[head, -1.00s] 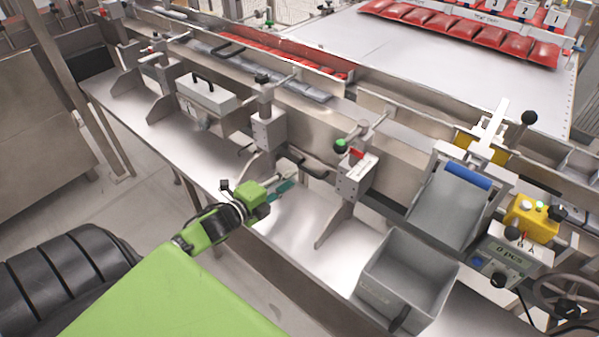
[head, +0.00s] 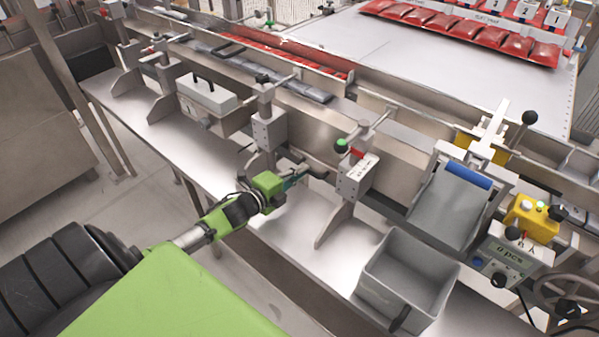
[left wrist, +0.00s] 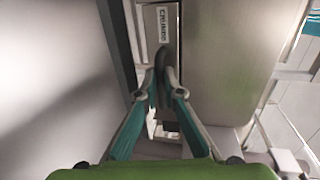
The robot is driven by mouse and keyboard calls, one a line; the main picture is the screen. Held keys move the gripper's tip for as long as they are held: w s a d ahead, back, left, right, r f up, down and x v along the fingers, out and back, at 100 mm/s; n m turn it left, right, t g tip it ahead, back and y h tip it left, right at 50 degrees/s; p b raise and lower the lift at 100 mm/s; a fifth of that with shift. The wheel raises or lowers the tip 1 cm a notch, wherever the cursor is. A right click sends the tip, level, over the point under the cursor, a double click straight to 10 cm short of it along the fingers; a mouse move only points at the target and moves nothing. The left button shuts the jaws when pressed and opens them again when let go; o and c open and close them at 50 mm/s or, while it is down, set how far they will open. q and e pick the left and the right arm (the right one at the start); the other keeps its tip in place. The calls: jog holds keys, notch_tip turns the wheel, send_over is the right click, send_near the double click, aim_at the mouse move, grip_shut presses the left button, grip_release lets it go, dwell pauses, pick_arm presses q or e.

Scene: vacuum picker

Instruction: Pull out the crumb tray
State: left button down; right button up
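The crumb tray's front (left wrist: 163,48) is a narrow steel face with a label reading CRUMBS in the left wrist view. Its dark handle (left wrist: 166,68) stands out from that face. My left gripper (left wrist: 164,84) has teal fingers drawn close together, with the handle between their tips; they look shut on it. In the head view my left gripper (head: 298,174) reaches under the machine's side rail, at the black handle (head: 317,172). The tray body is hidden inside the machine. My right gripper is not in view.
Upright brackets stand on either side of the gripper, left (head: 266,135) and right (head: 352,180). An open grey bin (head: 372,287) stands to the right. A lidded box (head: 207,95) is at left. The steel shelf (head: 290,232) below the gripper is clear.

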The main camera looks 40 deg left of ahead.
pick_arm(q)
jog(key=p+v, duration=0.1)
jog(key=v, duration=0.2)
jog(key=f+p+v, duration=0.1)
jog(key=v, duration=0.2)
jog(key=p+v, duration=0.2)
jog(key=v, duration=0.1)
jog(key=shift+s+f, duration=0.3)
jog(key=shift+s, duration=0.05)
jog(key=f+p+v, duration=0.2)
jog(key=v, duration=1)
jog(key=shift+s+a+f+p, duration=0.25)
jog(key=shift+s+f+p, duration=0.1)
jog(key=shift+s, duration=0.25)
jog(key=c, duration=2.2)
grip_release()
jog(key=shift+o, duration=0.2)
